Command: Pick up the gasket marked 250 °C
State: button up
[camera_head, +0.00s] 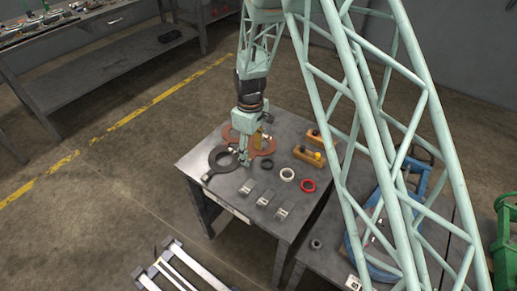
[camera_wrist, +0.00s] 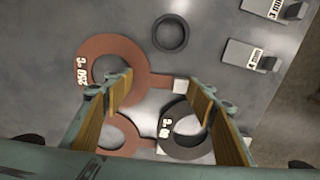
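The gasket marked 250 °C (camera_wrist: 92,58) is a flat copper-brown ring with a tab, lying at left in the wrist view. In the head view it appears to be the right copper ring (camera_head: 268,146). A dark gasket (camera_wrist: 184,146), its mark reading like 80, lies at lower right. Another copper gasket (camera_wrist: 124,150) lies at the bottom, partly hidden by my fingers; its mark is not visible. My gripper (camera_wrist: 162,88) is open and empty, pointing down over the gaskets. Its left finger overlaps the 250 °C ring in view; its height above the table is unclear.
The grey table (camera_head: 205,143) also holds a small black ring (camera_wrist: 171,20), a white ring (camera_head: 287,174), a red ring (camera_head: 308,186), several metal brackets (camera_head: 266,198) and orange-brown blocks (camera_head: 308,156). A second table with a blue frame (camera_head: 352,235) stands at right.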

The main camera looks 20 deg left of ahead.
grip_shut()
dwell(0.3)
jog(key=shift+r, duration=0.1)
jog(key=shift+r+p, duration=0.65)
jog(key=shift+r, duration=1.15)
jog(key=shift+s+d, duration=0.5)
jog(key=shift+s, duration=0.2)
jog(key=s+d, duration=0.2)
jog(key=s, duration=0.2)
jog(key=s+d+p, duration=0.1)
jog(key=s+d, duration=0.2)
jog(key=s+d+r+p, duration=0.1)
jog(key=s+d, duration=0.2)
jog(key=s, duration=0.1)
jog(key=shift+s+d+r, duration=0.1)
jog(key=shift+s, duration=0.25)
